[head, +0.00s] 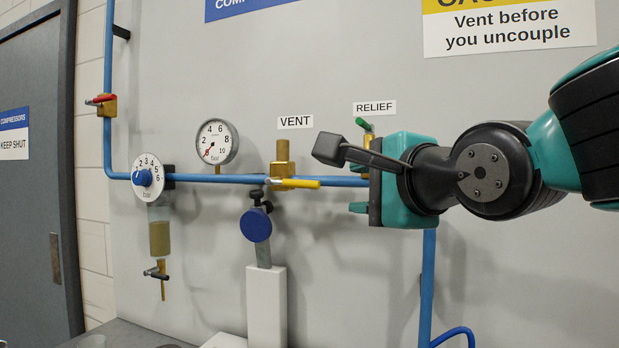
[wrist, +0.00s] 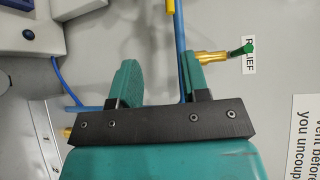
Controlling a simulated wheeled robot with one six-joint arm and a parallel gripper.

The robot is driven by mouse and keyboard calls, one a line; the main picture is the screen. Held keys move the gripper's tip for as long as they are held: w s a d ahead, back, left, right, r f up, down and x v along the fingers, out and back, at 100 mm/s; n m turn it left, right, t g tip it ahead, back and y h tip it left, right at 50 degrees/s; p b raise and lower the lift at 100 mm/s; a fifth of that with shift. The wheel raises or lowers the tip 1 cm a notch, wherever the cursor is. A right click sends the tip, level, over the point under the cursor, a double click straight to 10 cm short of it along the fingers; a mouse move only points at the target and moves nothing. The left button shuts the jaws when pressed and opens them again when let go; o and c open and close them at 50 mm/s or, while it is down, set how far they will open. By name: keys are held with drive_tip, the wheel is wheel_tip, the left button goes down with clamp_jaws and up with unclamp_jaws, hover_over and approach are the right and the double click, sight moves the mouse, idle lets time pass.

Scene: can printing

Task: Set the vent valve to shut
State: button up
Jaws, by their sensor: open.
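The vent valve (head: 282,155) is a brass body on the blue pipe under the VENT label (head: 295,122). Its yellow lever (head: 302,183) lies along the pipe, pointing right towards my gripper. In the wrist view, only the end of the yellow lever (wrist: 170,6) shows at the top edge. My gripper (head: 358,185) is open and empty, to the right of the lever and apart from it. In the wrist view, the fingers of my gripper (wrist: 160,80) stand apart with the blue pipe between them, nearer the right finger. The upper finger is mostly hidden in the head view.
The relief valve (wrist: 212,56) with its green handle (head: 365,125) is close beside my gripper. A pressure gauge (head: 217,142), a regulator dial (head: 148,177) and a red-handled valve (head: 106,103) are further left.

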sight(312, 183)
drive_tip(key=shift+m, duration=0.3)
drive_tip(key=p+x, duration=0.2)
drive_tip(key=x, duration=0.3)
drive_tip(key=r+p+x, duration=0.1)
drive_tip(key=p+x, duration=0.1)
drive_tip(key=x, duration=0.3)
drive_tip(key=p+x, duration=0.3)
drive_tip(key=x, duration=0.3)
drive_tip(key=shift+w+r, duration=0.15)
drive_tip(key=shift+r, duration=0.2)
drive_tip(key=shift+w+a+f, duration=0.2)
drive_tip(key=shift+w+a, duration=0.1)
drive_tip(key=shift+w, duration=0.3)
clamp_jaws()
